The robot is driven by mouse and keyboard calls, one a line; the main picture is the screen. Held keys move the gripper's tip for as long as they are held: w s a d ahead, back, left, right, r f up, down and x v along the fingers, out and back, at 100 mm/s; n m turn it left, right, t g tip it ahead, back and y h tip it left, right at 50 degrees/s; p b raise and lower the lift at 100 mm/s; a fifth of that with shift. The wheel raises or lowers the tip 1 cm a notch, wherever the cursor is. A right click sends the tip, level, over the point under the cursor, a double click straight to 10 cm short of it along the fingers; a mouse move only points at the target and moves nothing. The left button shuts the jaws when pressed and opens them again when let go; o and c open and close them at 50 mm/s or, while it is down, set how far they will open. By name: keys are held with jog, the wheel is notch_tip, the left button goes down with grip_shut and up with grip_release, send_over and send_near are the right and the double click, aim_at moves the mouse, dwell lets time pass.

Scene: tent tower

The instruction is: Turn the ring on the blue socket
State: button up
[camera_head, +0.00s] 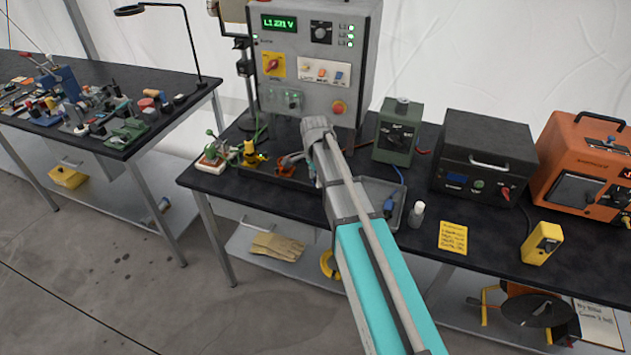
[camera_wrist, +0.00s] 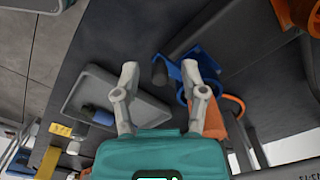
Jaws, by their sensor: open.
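In the wrist view my gripper (camera_wrist: 160,68) is open, with its two pale fingers apart. A blue fitting (camera_wrist: 207,62), which looks like the blue socket, lies behind and beside the right finger and is partly covered by it. A short dark cylinder (camera_wrist: 160,72) next to the blue fitting shows between the fingertips. An orange part (camera_wrist: 217,120) lies just right of the right finger. In the head view my arm hides the gripper and the blue fitting.
A grey tray (camera_wrist: 78,98) holds a blue plug (camera_wrist: 99,115), left of my gripper in the wrist view. In the head view, the large grey panel box (camera_head: 305,85) rises behind the arm. A green box (camera_head: 398,140) and black unit (camera_head: 485,160) stand to the right.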

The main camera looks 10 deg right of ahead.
dwell(0.3)
grip_shut()
jog(key=shift+s+d+n, duration=0.1)
jog(key=shift+n, duration=0.2)
jog(key=w+d+n, duration=0.2)
jog(key=d+n, duration=0.6)
jog(key=n, duration=0.9)
jog(key=shift+w, duration=0.25)
jog(key=shift+d+n, duration=0.1)
jog(key=shift+n, duration=0.2)
dwell(0.3)
